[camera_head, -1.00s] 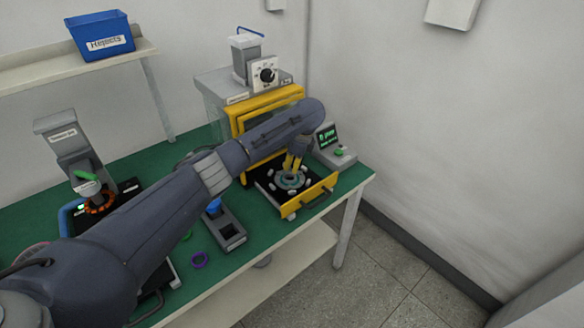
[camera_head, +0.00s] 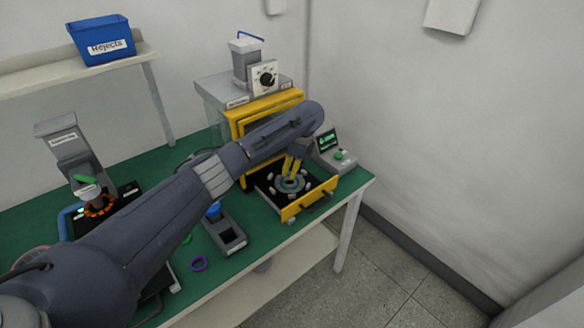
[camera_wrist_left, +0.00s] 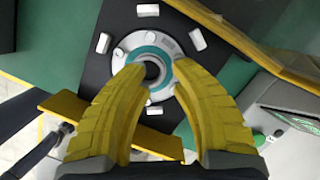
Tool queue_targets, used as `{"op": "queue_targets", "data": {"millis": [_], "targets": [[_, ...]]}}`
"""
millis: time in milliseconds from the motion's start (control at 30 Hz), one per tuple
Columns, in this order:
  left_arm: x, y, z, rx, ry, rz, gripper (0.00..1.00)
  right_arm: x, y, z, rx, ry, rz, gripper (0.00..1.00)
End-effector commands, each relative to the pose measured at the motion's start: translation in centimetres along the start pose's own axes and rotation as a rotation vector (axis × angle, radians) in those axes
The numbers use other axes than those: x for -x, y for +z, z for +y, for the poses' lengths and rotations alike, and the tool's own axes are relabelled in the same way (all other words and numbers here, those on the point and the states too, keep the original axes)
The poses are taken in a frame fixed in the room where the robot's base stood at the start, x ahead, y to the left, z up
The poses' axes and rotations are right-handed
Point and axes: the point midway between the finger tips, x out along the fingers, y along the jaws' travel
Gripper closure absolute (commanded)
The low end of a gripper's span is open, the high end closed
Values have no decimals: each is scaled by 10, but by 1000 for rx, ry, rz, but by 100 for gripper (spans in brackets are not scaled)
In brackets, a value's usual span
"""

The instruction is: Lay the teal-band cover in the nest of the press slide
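The teal-band cover (camera_head: 291,184) is a round grey disc with a teal ring and a dark centre hole; the left wrist view shows it from above (camera_wrist_left: 162,84). It is at the nest of the press slide (camera_head: 265,184), a black plate with a yellow front, pulled out of the press. Several small pale blocks ring it. The yellow fingers of my left gripper (camera_head: 291,174) come down onto its middle. In the left wrist view the fingertips (camera_wrist_left: 160,68) close around its centre boss. Whether it rests fully on the plate is hard to see. My right gripper is out of view.
The yellow-framed press (camera_head: 240,122) stands behind the slide. A small green-screen console (camera_head: 338,155) is just right of it.

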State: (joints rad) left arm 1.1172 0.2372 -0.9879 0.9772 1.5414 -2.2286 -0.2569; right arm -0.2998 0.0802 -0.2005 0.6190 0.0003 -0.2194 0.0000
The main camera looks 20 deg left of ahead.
Motion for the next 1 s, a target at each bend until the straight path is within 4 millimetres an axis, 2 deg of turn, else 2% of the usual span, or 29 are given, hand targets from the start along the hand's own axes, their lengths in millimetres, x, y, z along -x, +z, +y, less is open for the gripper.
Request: {"op": "queue_targets", "data": {"millis": [167,700,1000], "targets": [[13,2,-2,2,-4,-1,78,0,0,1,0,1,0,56],[99,1,-1,1,-4,-1,78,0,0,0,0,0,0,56],[119,0,0,0,-1,-1,78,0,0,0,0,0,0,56]]}}
